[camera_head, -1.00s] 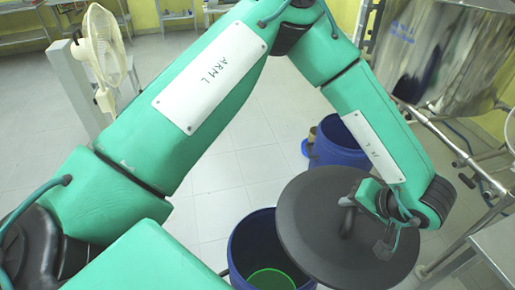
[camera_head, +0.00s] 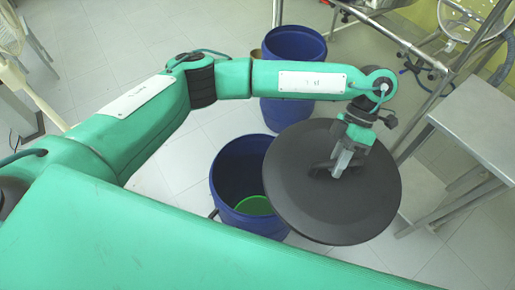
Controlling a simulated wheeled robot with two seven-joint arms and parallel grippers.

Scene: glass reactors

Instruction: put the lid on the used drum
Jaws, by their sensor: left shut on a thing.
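A round black lid (camera_head: 300,205) is held flat in my left gripper (camera_head: 343,165), which is shut on the handle at its middle. An open blue drum (camera_head: 228,170) stands on the floor just left of the lid, with something green (camera_head: 253,205) inside. The lid overlaps the drum's right side in the picture and hides part of its rim. The lid looks to be above the drum and to its right, not seated on it. My right gripper is not in view.
A second blue drum (camera_head: 294,45) stands farther back. A metal table (camera_head: 470,120) is at the right, and a metal frame with pipes (camera_head: 385,35) is behind it. A fan (camera_head: 10,35) is partly visible at the left edge. Tiled floor between is clear.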

